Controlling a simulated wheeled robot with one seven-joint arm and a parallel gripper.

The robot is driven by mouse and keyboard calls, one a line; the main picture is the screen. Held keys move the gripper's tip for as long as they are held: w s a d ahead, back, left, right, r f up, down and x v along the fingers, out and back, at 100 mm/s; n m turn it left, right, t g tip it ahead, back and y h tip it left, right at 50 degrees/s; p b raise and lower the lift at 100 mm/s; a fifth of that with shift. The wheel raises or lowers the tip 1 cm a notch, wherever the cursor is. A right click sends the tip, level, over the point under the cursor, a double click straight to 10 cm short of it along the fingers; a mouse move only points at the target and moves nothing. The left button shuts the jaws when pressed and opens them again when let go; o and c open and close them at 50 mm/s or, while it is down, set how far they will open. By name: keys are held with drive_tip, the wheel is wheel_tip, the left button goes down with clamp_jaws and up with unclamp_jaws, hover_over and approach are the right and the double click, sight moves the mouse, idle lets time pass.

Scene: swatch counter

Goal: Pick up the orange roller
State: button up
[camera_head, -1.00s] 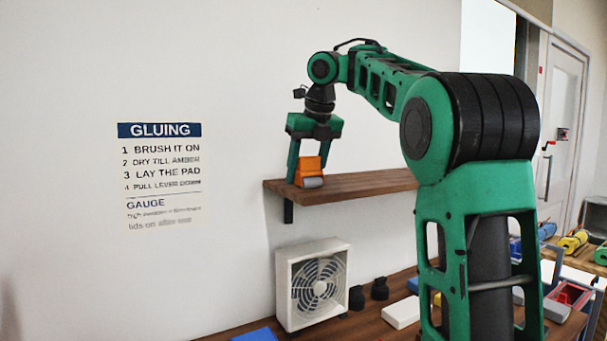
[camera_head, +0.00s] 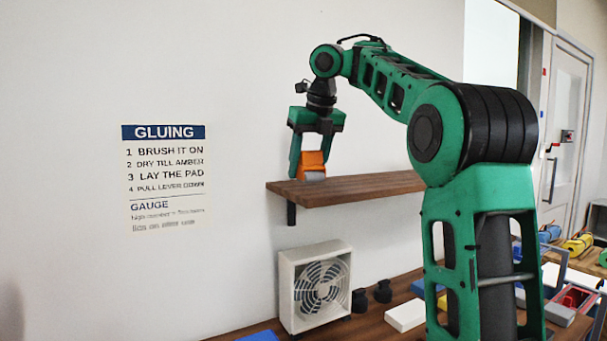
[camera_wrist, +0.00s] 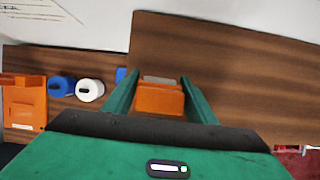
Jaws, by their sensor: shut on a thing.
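The orange roller (camera_head: 312,160), an orange block with a pale grey cylinder along its lower front, is between the fingers of my gripper (camera_head: 309,173). My gripper is shut on it, just above the left end of the wooden wall shelf (camera_head: 365,187). A slight gap under the roller seems to show, but it is small. In the wrist view the roller (camera_wrist: 160,98) sits between the two green fingers, with the brown shelf (camera_wrist: 225,75) behind it.
A white fan (camera_head: 315,287) stands on the counter below the shelf, beside dark weights (camera_head: 382,291) and a white block (camera_head: 405,315). The wrist view shows an orange object (camera_wrist: 25,105) and a white round item (camera_wrist: 90,90) at left. The shelf's right part is bare.

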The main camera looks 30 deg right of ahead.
drive_tip(key=shift+w+d+r, duration=0.1)
drive_tip(key=shift+r, duration=3.95)
drive_tip(key=o, duration=0.3)
